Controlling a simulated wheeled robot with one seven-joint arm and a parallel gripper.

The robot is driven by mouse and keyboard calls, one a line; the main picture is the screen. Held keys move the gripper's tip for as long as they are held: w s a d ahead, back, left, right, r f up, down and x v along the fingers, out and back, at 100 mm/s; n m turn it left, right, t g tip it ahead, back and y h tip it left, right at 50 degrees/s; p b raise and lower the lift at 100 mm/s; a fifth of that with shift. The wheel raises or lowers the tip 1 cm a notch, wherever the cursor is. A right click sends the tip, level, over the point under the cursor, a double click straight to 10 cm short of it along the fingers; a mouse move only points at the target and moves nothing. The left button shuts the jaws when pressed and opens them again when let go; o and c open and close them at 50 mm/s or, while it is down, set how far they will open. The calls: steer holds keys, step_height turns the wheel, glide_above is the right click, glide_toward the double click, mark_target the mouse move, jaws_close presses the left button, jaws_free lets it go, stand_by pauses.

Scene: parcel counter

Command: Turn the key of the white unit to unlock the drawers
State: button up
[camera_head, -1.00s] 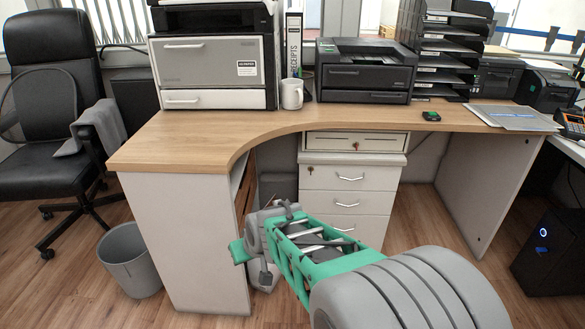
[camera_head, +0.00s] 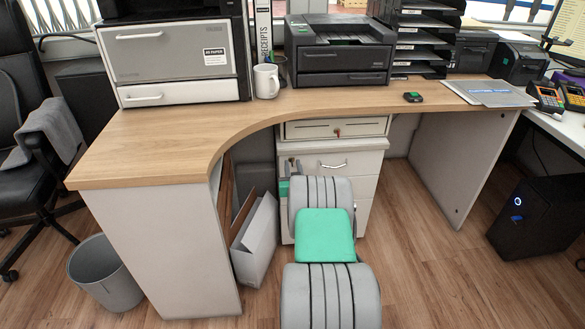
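The white drawer unit (camera_head: 368,160) stands under the desk, with a curved handle (camera_head: 333,165) on its top drawer. My arm rises in front and hides much of its lower front. My gripper (camera_head: 292,165) is at the unit's upper left corner, where the key and lock are. Only small dark finger parts and a green piece show there. The key is hidden or too small to make out, so I cannot tell whether the fingers touch it or how far apart they are.
A shallow drawer (camera_head: 308,130) with its own key (camera_head: 337,133) is above the unit, under the wooden desk (camera_head: 190,130). A grey file box (camera_head: 256,243) stands left of my arm. A grey bin (camera_head: 105,275) and a black computer (camera_head: 545,215) are farther out. Floor to the right is open.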

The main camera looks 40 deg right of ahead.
steer(key=shift+w+d, duration=0.25)
steer(key=shift+c, duration=0.3)
jaws_close()
stand_by(1.0)
